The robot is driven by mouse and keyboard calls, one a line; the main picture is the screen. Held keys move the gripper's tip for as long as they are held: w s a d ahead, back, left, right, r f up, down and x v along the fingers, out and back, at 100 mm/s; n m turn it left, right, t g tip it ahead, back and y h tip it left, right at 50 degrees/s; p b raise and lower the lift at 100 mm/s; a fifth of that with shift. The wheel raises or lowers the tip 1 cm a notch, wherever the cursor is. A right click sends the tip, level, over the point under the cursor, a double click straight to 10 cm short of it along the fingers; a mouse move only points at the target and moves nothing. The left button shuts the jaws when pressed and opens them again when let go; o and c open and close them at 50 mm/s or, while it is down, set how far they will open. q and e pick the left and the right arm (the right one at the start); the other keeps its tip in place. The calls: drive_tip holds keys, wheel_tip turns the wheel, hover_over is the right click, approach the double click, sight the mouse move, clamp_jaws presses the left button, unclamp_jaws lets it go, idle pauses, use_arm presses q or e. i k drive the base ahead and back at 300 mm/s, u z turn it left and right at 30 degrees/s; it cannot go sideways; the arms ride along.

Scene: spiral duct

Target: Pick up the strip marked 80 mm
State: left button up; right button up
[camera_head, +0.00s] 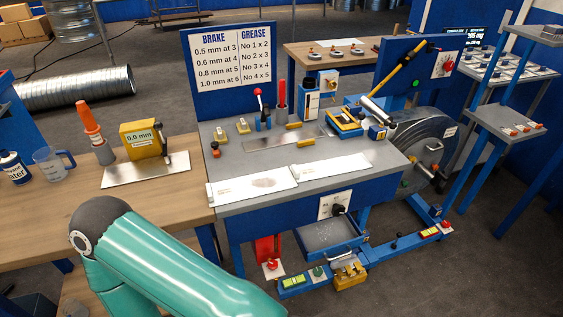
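No strip with a readable 80 mm mark shows; the small labels are too tiny to read. A bare grey metal strip (285,139) lies flat across the grey bench top, behind two pale sheets. The left sheet (235,187) has a dark smudge, and the right sheet (340,168) lies beside it. A wide coil of grey metal strip (413,139) stands upright at the right of the bench, with a small white label. Another flat metal plate (130,173) lies on the wooden table. Neither of my grippers is in view; only a teal arm link of mine shows at the lower left.
The grey bench (225,204) carries levers and small yellow blocks. A yellow gauge (139,139) reading 0.0 mm, an orange-tipped bottle (94,132) and a jug (53,163) stand on the wooden table (190,199). A drawer (327,235) is open below the bench. Blue shelves (508,124) stand at right.

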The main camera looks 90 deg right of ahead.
sight(310, 171)
drive_tip(key=k, duration=0.65)
drive_tip(key=u, duration=1.6)
drive_tip(key=i, duration=0.1)
drive_tip(key=z, duration=3.4)
drive_tip(key=i, duration=0.8)
drive_tip(key=u, duration=0.1)
drive_tip(key=k, duration=0.9)
drive_tip(key=z, duration=0.2)
drive_tip(key=i, duration=0.9)
drive_tip(key=u, duration=0.1)
